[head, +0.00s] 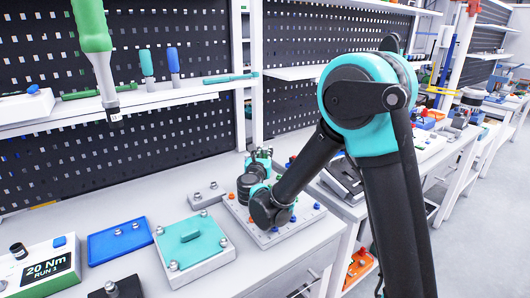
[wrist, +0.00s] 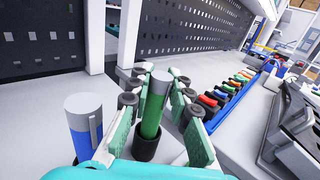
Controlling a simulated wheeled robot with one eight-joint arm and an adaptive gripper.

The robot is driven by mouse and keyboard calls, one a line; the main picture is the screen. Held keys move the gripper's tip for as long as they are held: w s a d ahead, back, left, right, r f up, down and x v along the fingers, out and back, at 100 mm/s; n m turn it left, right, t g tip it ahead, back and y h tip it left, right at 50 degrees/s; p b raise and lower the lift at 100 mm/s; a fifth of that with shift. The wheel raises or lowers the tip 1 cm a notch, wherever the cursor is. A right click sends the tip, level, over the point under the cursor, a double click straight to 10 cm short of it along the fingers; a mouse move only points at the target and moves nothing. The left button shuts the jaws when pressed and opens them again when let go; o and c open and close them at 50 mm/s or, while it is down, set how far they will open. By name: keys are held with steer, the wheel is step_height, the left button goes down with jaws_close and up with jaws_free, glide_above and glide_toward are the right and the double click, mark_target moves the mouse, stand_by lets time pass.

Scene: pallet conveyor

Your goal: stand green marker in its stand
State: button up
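In the wrist view a green marker (wrist: 152,110) with a grey top end stands nearly upright between the two teal finger pads of my gripper (wrist: 158,125). Its lower end is in a short black round cup (wrist: 148,149), which looks like a stand; how deep it sits is hard to tell. The pads lie on either side of the marker, with a visible gap on the right. A blue marker (wrist: 83,145) with a grey cap stands outside the left pad. In the head view my gripper (head: 258,168) is small behind my arm, and the green marker is hidden there.
A grey plate with coloured pegs (head: 262,236) lies under my arm. A teal block plate (head: 205,255), a blue tray (head: 118,243) and a torque display (head: 45,268) stand left. A shelf (head: 130,106) crosses the pegboard. Coloured parts (wrist: 225,92) line the bench.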

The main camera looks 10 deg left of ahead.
steer(key=o, duration=0.4)
